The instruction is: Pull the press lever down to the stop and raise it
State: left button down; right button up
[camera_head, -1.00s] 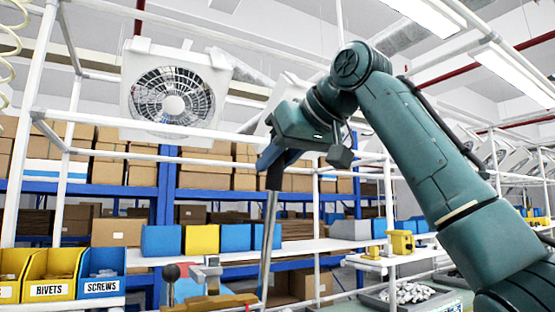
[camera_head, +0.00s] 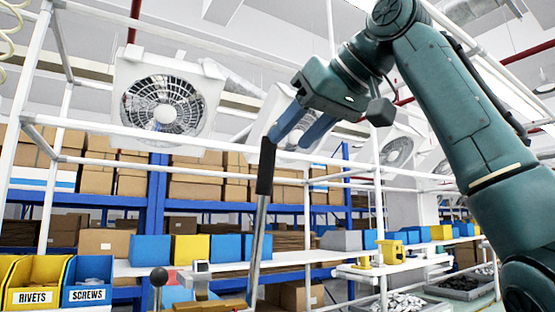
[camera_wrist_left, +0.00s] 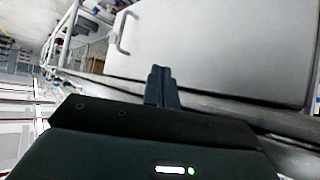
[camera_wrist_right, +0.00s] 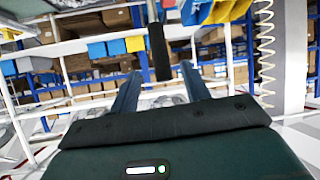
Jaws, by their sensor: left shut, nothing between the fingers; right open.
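The press lever is upright and leans slightly, with a black grip (camera_head: 265,168) on a bare metal rod (camera_head: 255,240), near the middle of the head view. My right gripper (camera_head: 288,142) is open, with two blue-green fingers apart beside the top of the grip. In the right wrist view the end of the black grip (camera_wrist_right: 158,55) shows between the spread fingers (camera_wrist_right: 161,68); no contact is visible. My left gripper (camera_wrist_left: 161,69) is shut and empty in the left wrist view; it is outside the head view. The lever's lower end is cut off.
Yellow rivets bin (camera_head: 33,284) and blue screws bin (camera_head: 88,281) stand at left. A black ball knob (camera_head: 158,278) is left of the rod. White frame rails and a fan (camera_head: 163,103) are behind. The left wrist view shows a pale panel with a handle (camera_wrist_left: 122,33).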

jog(key=shift+v, duration=2.4)
